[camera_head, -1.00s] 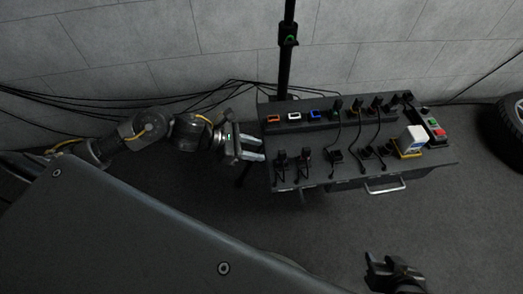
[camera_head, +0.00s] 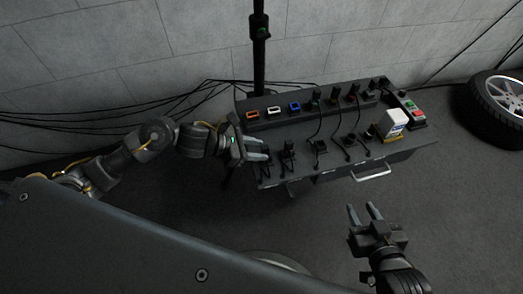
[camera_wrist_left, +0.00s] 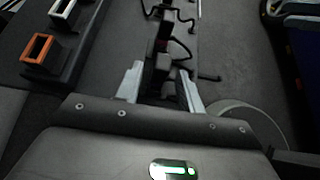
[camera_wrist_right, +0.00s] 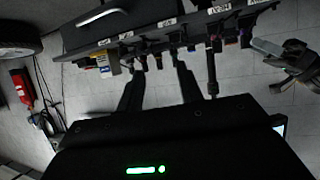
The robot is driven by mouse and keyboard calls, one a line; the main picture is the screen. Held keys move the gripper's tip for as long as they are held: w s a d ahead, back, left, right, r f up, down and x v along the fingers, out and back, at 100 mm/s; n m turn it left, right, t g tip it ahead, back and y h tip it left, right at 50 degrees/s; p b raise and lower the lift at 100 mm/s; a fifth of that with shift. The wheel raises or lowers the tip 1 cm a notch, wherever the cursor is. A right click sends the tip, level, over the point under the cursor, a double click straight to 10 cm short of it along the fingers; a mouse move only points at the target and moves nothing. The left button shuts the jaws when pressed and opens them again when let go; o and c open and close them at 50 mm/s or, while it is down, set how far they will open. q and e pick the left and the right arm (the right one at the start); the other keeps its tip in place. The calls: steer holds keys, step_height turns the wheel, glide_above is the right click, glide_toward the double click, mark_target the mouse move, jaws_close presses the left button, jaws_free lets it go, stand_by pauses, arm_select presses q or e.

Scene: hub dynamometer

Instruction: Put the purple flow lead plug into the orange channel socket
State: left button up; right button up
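The orange channel socket (camera_head: 253,115) is an orange-rimmed opening at the left end of the bench's raised back strip. It also shows at the upper left of the left wrist view (camera_wrist_left: 39,49) and looks empty. My left gripper (camera_head: 268,149) is over the bench's left end, its fingers apart. In the left wrist view, a dark plug (camera_wrist_left: 154,78) lies between or just below the fingers (camera_wrist_left: 160,88), with gaps beside it. My right gripper (camera_head: 364,207) is open and empty in front of the bench.
White (camera_head: 274,110) and blue (camera_head: 294,106) sockets sit beside the orange one. Several dark plugs with cables stand along the bench. A white-and-blue box (camera_head: 394,123) and a button panel (camera_head: 412,110) are at the right end. A wheel (camera_head: 503,100) stands further right.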

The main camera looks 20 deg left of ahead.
arm_select(q)
steer(key=shift+w+d+f+b, duration=0.25)
steer(key=shift+d+f+b, duration=0.1)
steer(key=shift+d, duration=0.05)
steer(key=shift+w+d+f, duration=0.15)
steer(key=shift+d, duration=0.1)
arm_select(e)
steer(key=shift+w+a+r+n+t+y, duration=0.15)
steer(key=shift+a+r+t+y, duration=0.35)
steer(key=shift+r, duration=0.25)
steer(key=shift+w+a+r+n+t+y, duration=0.15)
steer(key=shift+a+r+t+y, duration=0.2)
steer(key=shift+a+r, duration=0.3)
steer(key=shift+w+a+r+n+t+y, duration=0.15)
steer(key=shift+a+r+t+y, duration=0.3)
steer(key=shift+r, duration=0.35)
